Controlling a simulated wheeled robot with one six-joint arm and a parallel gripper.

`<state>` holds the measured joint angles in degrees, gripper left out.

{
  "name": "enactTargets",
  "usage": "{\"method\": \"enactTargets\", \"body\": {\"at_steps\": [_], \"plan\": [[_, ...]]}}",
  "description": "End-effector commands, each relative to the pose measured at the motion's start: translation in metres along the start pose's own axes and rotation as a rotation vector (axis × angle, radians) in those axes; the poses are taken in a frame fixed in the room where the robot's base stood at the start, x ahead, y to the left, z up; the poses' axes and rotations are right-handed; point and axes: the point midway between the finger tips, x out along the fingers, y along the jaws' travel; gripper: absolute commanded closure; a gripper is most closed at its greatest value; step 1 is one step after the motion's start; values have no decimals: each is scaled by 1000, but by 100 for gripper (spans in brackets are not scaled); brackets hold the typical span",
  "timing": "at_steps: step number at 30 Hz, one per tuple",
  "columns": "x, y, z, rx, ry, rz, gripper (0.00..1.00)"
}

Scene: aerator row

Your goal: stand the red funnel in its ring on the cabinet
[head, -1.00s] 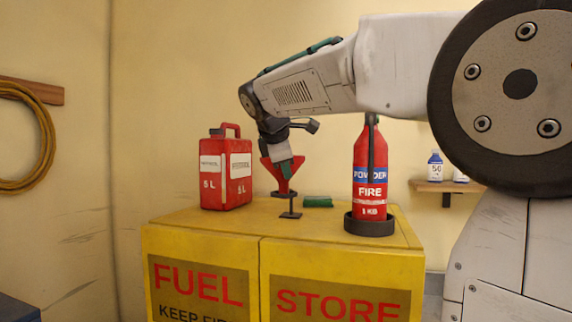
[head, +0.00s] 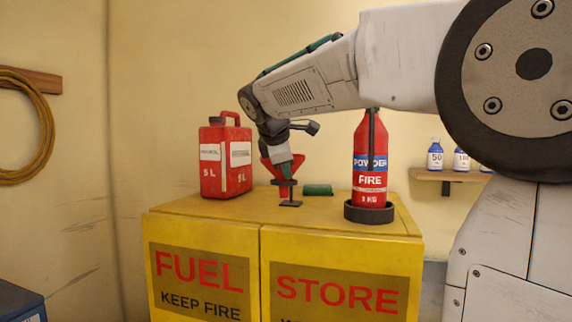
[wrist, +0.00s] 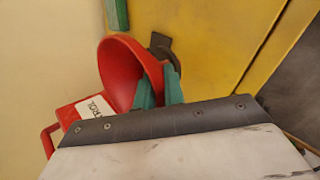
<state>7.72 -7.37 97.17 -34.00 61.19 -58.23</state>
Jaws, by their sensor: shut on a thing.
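The red funnel (head: 268,165) is over the cabinet top, wide mouth up, in the head view. My gripper (head: 287,172) is shut on its wall from above; the green fingers (wrist: 160,85) grip the funnel's rim side (wrist: 128,68) in the wrist view. The dark ring (head: 284,182) on its small stand (head: 290,203) is directly under the funnel's cone. The spout appears to be at or in the ring, but whether it is seated cannot be told. In the wrist view the dark stand (wrist: 160,44) is partly hidden behind the funnel.
The yellow cabinet (head: 205,232) also bears a red petrol can (head: 226,165) at left, a green block (head: 318,190) behind the stand, and a fire extinguisher (head: 370,165) in a dark tray (head: 369,214) at right. A shelf with bottles (head: 435,157) is on the wall.

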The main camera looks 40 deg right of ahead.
Motion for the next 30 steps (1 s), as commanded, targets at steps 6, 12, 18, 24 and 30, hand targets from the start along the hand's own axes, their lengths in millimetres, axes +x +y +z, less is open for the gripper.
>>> {"method": "enactTargets", "body": {"at_steps": [6,12,18,24,30], "plan": [[5,-4,-2,0,0,-1,100],[5,-5,-2,1,0,-1,64],[5,-5,-2,1,0,-1,64],[5,-5,-2,1,0,-1,64],[3,-2,-1,1,0,0,64]]}}
